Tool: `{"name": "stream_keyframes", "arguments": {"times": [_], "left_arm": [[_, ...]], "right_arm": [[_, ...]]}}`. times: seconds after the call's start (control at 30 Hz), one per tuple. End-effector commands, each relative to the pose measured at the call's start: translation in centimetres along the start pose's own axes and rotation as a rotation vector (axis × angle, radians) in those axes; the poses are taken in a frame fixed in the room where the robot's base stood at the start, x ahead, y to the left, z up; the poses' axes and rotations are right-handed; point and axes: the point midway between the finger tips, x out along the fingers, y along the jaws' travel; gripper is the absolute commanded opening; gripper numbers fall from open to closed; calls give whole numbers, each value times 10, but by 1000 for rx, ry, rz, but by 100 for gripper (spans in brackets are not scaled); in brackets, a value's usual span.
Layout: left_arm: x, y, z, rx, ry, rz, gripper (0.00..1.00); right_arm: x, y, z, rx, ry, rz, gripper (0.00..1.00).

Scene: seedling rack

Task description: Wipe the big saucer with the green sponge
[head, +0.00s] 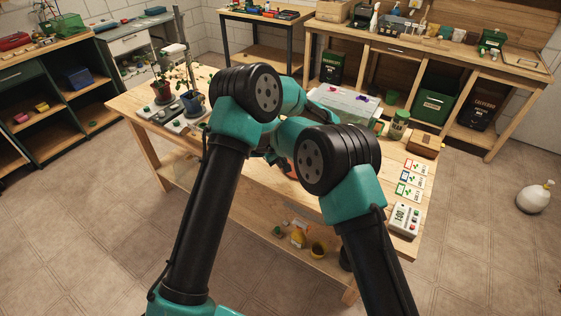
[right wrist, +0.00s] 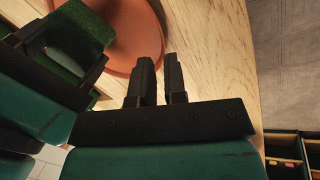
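The big saucer (right wrist: 125,42) is a round terracotta dish lying on the wooden workbench. In the head view only a small part of it (head: 291,169) shows between my arms. My right gripper (right wrist: 160,65) has its fingers close together at the saucer's edge, one on each side of the rim. In the head view it is small and dark, partly covered by my arm (head: 271,158). The green sponge (right wrist: 75,42) is over the saucer at the upper left of the right wrist view. My left gripper (right wrist: 68,60) has its dark fingers on both sides of the sponge.
On the workbench, potted plants (head: 191,102) stand at the left and a clear lidded bin (head: 345,103) at the back. Seed packets (head: 411,178) and a white meter (head: 404,219) lie at the right. The lower shelf holds small pots (head: 318,249).

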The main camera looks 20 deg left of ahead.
Motion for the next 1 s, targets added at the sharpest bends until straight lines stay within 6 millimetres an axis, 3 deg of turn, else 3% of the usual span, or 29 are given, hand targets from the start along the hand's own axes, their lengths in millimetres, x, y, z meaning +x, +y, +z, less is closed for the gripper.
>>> {"name": "stream_keyframes", "arguments": {"times": [0.23,0.6,0.93,1.0], "left_arm": [[0,0,0,0,0,0,38],[0,0,0,0,0,0,38],[0,0,0,0,0,0,38],[0,0,0,0,0,0,38]], "right_arm": [[9,0,0,-1,-1,-1,12],[46,0,0,-1,-1,-2,12],[50,0,0,-1,0,-1,12],[50,0,0,-1,0,-1,7]]}}
